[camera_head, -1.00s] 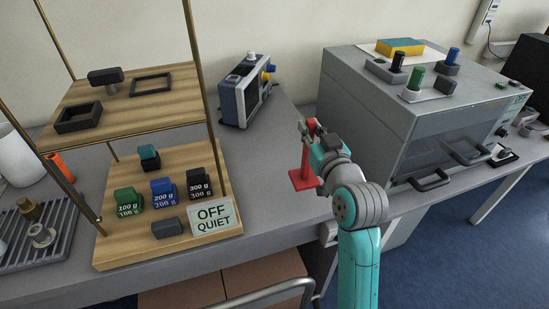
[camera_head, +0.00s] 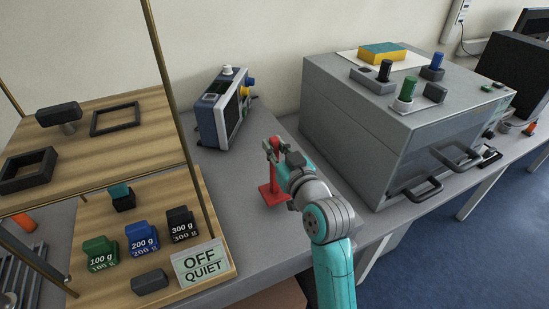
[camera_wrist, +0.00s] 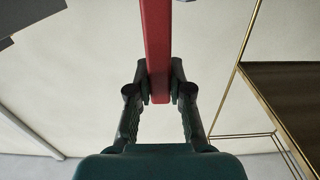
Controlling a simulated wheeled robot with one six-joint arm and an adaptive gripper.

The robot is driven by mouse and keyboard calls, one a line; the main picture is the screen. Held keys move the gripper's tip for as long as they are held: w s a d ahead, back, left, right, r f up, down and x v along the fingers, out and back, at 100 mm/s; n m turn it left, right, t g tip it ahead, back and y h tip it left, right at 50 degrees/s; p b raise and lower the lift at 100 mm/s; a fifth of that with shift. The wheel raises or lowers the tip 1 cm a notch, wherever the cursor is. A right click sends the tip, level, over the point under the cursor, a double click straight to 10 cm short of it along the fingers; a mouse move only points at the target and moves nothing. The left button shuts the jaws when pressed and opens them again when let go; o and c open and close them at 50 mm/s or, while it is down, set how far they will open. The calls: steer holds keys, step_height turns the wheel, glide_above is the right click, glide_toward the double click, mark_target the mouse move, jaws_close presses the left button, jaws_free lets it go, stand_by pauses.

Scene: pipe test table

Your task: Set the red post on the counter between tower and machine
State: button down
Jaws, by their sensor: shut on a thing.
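The red post (camera_head: 274,178) stands upright with a flat square base, over the grey counter between the wooden tower (camera_head: 150,235) and the grey machine (camera_head: 350,120). My gripper (camera_head: 276,148) is shut on the upper part of the post. In the wrist view, both fingers (camera_wrist: 156,92) close on the red post (camera_wrist: 156,40) from either side. I cannot tell whether the base touches the counter or hovers just above it. The tower's lower board carries several labelled weights and an "OFF QUIET" sign (camera_head: 201,262).
A blue-grey instrument (camera_head: 222,108) with a yellow knob stands behind the post, near the wall. Bare counter (camera_head: 235,180) lies around the post's base. The machine has protruding front handles (camera_head: 423,189) and knobs on top.

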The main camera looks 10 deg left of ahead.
steer(key=shift+f, duration=1.7)
steer(key=c, duration=1.1)
jaws_free()
steer(key=v, duration=1.2)
steer(key=shift+d, duration=0.1)
